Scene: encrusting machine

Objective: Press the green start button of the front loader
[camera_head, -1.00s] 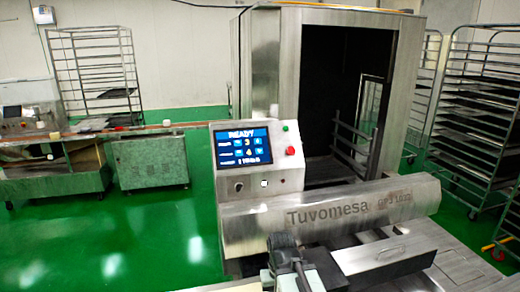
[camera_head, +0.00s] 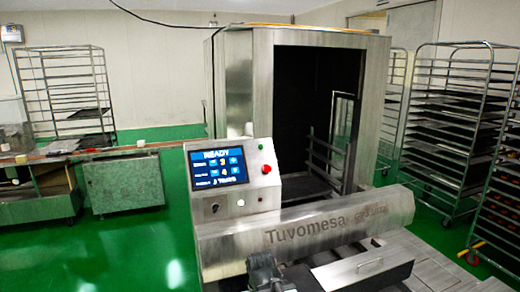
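The front loader is a steel machine with "Tuvomesa" on its front cover (camera_head: 310,232). Its slanted control panel (camera_head: 255,190) carries a lit blue screen (camera_head: 217,167) reading "READY". A small green button (camera_head: 261,146) sits at the panel's upper right edge, above a larger red button (camera_head: 266,169). A white button (camera_head: 240,202) and a dark knob (camera_head: 214,208) are below the screen. My gripper (camera_head: 264,268) shows as a dark shape at the bottom centre, below and apart from the panel. Its fingers cannot be made out.
The tall open steel chamber (camera_head: 240,95) stands behind the panel. Wheeled racks with trays (camera_head: 455,125) stand at right, and an emptier rack (camera_head: 65,95) stands at back left. A steel cabinet (camera_head: 127,185) is at left. Green floor (camera_head: 125,250) is clear at front left.

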